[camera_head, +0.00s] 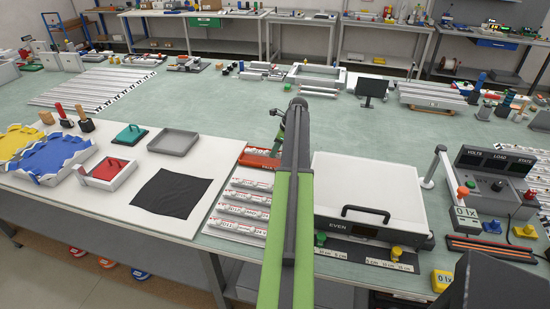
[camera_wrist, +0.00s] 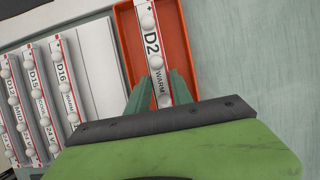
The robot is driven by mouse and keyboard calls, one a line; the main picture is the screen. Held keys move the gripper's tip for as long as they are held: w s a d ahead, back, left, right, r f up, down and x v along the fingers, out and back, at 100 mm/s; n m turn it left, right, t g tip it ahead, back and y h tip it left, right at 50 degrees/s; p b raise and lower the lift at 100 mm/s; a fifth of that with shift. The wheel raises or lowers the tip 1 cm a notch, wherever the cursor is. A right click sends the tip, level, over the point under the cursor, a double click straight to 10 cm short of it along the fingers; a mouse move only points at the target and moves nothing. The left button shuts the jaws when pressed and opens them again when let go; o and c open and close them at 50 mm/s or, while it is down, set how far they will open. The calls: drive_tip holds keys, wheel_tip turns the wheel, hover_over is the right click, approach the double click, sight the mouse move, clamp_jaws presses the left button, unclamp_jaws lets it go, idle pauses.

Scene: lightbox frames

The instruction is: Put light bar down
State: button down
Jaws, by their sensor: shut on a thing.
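A white light bar (camera_wrist: 150,33), with round lamps and a strip marked D2 and WARM, lies lengthwise in or just over an orange-red tray (camera_wrist: 130,42). My gripper (camera_wrist: 161,92) is shut on this bar, one green finger on each side. I cannot tell whether the bar touches the tray floor. The lower end of the bar is hidden behind my gripper body. In the head view the orange tray (camera_head: 256,163) shows left of my arm, which hides part of it; the held bar is not clear there.
Several more light bars lie in a white rack (camera_wrist: 94,72) left of the tray; the rack also shows in the head view (camera_head: 232,228). It has an empty stretch nearest the tray. A white box marked EVEN (camera_head: 368,185) stands right of my arm. A black cloth (camera_head: 172,193) lies left.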

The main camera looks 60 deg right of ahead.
wheel_tip(320, 180, down, 2)
drive_tip(key=shift+f+b, duration=0.2)
drive_tip(key=shift+b, duration=0.3)
drive_tip(key=shift+r, duration=0.2)
drive_tip(key=shift+f, duration=0.15)
drive_tip(key=c, duration=1.1)
unclamp_jaws()
drive_tip(key=shift+r+p, duration=0.45)
drive_tip(key=shift+p, duration=0.05)
drive_tip(key=p+v, duration=1)
drive_tip(key=v, duration=0.1)
drive_tip(key=shift+s+r, duration=0.15)
drive_tip(key=shift+r, duration=0.05)
